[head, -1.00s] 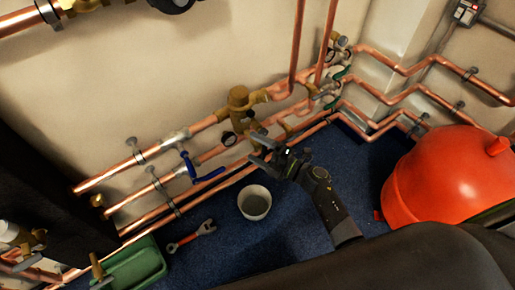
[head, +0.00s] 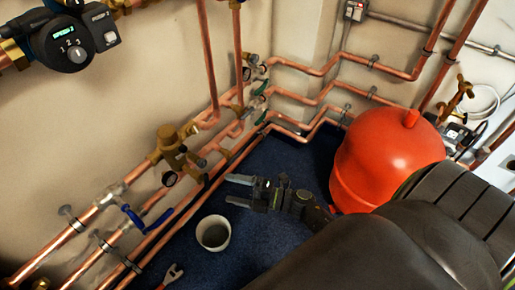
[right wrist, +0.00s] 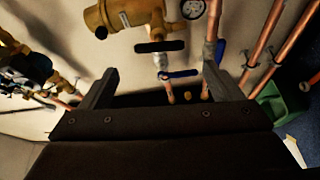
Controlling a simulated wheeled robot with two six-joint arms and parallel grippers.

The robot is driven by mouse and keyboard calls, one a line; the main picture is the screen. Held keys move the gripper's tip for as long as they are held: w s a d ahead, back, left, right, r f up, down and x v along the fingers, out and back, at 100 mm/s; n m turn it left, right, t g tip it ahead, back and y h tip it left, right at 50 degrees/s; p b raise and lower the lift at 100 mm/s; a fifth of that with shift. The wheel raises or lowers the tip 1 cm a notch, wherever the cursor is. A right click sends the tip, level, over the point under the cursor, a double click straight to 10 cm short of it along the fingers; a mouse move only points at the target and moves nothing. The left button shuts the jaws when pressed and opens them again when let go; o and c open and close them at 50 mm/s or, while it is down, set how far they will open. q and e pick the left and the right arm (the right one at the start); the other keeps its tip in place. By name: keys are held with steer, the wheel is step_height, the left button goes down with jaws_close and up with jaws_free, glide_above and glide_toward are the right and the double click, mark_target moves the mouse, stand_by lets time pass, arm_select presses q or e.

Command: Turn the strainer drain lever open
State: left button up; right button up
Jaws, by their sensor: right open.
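The brass strainer (head: 170,148) sits on the copper pipe run along the wall in the head view. It also shows at the top of the right wrist view (right wrist: 128,14). A black lever (right wrist: 160,46) lies crosswise below the strainer body in the right wrist view. A small dark part under the strainer in the head view (head: 206,181) may be this lever. My right gripper (head: 234,191) is open and empty, to the right of the strainer and apart from it. Its two fingers (right wrist: 160,87) stand wide apart below the lever in the wrist view. My left gripper is out of view.
A blue lever valve (head: 134,217) is on the pipes left of the strainer. A white bucket (head: 213,245) stands on the blue floor below my right gripper. A red tank (head: 385,155) is at right. A pump (head: 72,45) is upper left. A wrench (head: 174,274) lies at the bottom.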

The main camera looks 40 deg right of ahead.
steer(key=v, duration=0.6)
steer(key=shift+s+d, duration=0.25)
steer(key=shift+s, duration=0.05)
